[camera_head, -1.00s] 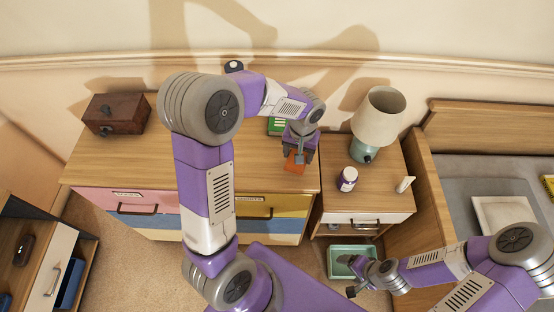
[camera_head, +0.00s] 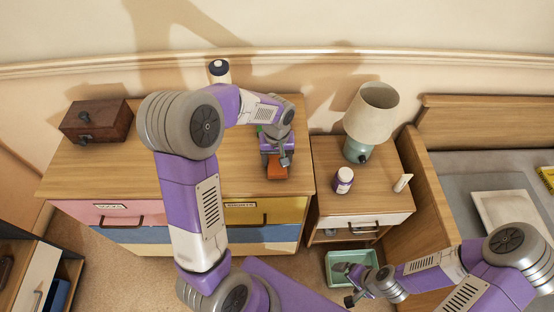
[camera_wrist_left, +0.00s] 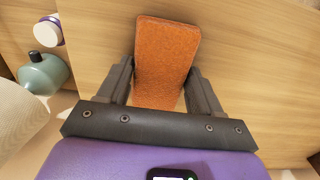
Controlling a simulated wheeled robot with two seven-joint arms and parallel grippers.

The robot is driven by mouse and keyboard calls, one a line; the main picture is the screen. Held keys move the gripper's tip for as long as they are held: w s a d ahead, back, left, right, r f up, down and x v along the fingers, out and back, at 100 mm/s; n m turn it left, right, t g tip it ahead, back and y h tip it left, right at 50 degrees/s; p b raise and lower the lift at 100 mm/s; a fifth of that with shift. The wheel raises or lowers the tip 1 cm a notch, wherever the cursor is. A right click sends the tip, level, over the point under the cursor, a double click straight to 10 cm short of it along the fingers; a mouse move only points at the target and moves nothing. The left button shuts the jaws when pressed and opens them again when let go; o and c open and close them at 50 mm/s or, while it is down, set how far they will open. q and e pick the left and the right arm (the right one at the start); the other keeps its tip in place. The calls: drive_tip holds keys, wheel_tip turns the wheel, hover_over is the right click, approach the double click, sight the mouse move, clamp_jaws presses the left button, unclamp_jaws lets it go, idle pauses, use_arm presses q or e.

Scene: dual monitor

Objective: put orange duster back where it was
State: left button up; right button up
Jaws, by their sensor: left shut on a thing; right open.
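The orange duster (camera_head: 277,172) is held by my left gripper (camera_head: 277,157) over the right part of the wooden dresser top (camera_head: 230,180). In the left wrist view the orange duster (camera_wrist_left: 166,55) is a textured orange block between the two black fingers of the left gripper (camera_wrist_left: 163,80). I cannot tell whether its underside touches the dresser top. My right gripper (camera_head: 350,285) is open and low at the right, near a green tray on the floor.
A dark wooden box (camera_head: 97,121) stands at the dresser's left. A nightstand holds a lamp (camera_head: 370,120), a purple-and-white jar (camera_head: 343,180) and a small white item (camera_head: 403,182). The green tray (camera_head: 335,270) is below. The dresser's middle is clear.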

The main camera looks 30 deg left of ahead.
sight(277, 160)
use_arm(q)
drive_tip(key=shift+f, duration=0.15)
drive_tip(key=o, duration=1)
drive_tip(key=shift+r, duration=0.5)
wheel_tip(277, 160, up, 12)
drive_tip(key=p, duration=0.3)
drive_tip(key=shift+f, duration=0.25)
drive_tip(key=shift+s+f, duration=0.1)
